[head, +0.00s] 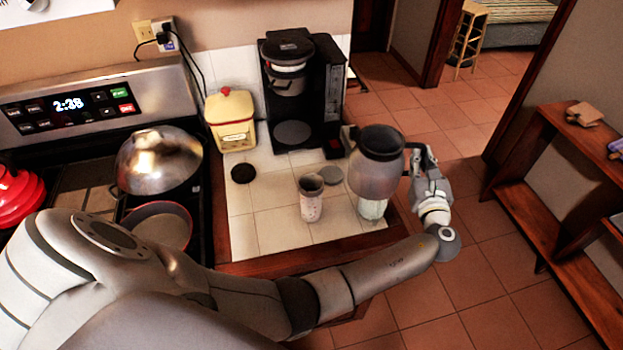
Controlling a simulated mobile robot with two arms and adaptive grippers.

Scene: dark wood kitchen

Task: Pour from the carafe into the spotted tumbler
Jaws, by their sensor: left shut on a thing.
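The carafe (374,176) is a dark, smoky glass jug with a dark rim, near the right edge of the tiled counter. It looks about upright. My left gripper (414,165) is at its right side, shut on its handle; the fingers are partly hidden. The spotted tumbler (311,200) is a small, pale, speckled cup with a dark inside. It stands upright on the tiles, left of the carafe and apart from it. A pale greenish glassy shape (372,208) shows just below the carafe; I cannot tell whether it is a separate glass. My right gripper is out of view.
A coffee maker (300,95) stands at the back of the counter, with a yellow canister (231,120) to its left. A grey disc (333,175) and a dark disc (243,173) lie on the tiles. The stove holds a metal-domed pot (159,160) and a pan (158,227).

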